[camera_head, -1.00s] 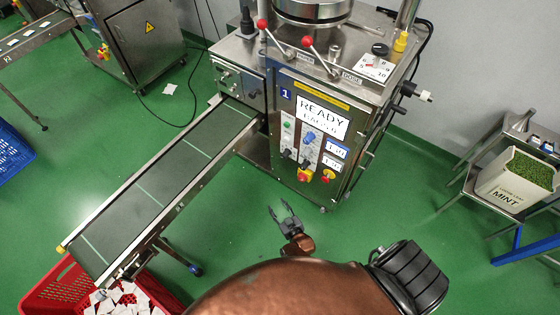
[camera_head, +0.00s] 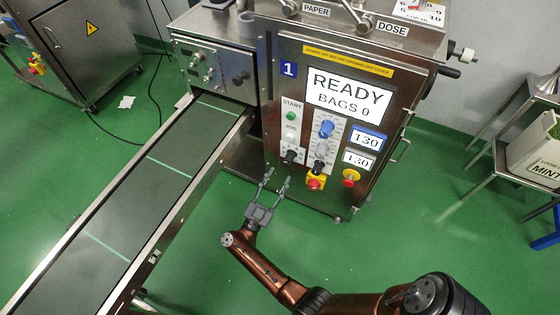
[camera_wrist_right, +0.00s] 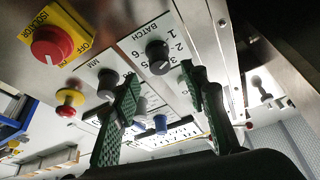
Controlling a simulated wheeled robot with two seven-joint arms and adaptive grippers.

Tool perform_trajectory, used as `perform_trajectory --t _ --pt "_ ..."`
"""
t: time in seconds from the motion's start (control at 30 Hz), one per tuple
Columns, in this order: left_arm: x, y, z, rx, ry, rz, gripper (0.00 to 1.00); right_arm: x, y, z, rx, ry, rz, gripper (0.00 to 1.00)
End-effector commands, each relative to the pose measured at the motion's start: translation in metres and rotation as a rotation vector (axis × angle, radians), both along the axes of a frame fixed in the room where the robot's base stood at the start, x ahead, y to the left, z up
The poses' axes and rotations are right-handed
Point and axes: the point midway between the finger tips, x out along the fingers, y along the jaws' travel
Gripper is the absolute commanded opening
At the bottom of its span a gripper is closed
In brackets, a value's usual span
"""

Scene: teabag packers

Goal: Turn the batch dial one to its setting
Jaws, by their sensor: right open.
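The batch dial (camera_head: 290,157) is a small black knob low on the machine's front panel, left of another black knob (camera_head: 318,166). In the right wrist view the batch dial (camera_wrist_right: 158,57) sits beside the printed word BATCH and a ring of numbers; its exact pointer setting is hard to read. My right gripper (camera_head: 276,178) is open and empty, just below and in front of the dial, pointing at the panel. In the wrist view its two green-padded fingers (camera_wrist_right: 160,78) frame the dial, apart from it as far as I can tell. My left gripper is out of view.
The machine's screen (camera_head: 348,97) reads READY, BAGS 0. A red isolator knob on a yellow plate (camera_head: 314,183) and a red-and-yellow button (camera_head: 350,178) are close by. A conveyor (camera_head: 130,205) runs out to the left. A mint bin (camera_head: 537,152) stands right.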

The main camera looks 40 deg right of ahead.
Motion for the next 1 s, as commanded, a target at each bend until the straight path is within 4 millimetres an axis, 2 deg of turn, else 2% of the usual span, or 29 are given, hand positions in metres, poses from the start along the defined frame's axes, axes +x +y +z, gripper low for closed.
perform_trajectory --t 0.5,0.67,0.9,1.0 --pt "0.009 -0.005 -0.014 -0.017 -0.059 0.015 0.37 0.016 -0.061 0.024 0.001 -0.004 -0.011 0.40" --pt "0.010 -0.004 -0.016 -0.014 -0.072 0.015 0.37 0.019 -0.068 0.028 0.003 -0.001 -0.008 0.40" --pt "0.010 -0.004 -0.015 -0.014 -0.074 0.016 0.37 0.020 -0.069 0.029 0.002 -0.003 -0.008 0.40" --pt "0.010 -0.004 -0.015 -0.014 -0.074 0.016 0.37 0.020 -0.069 0.029 0.002 -0.003 -0.008 0.35"
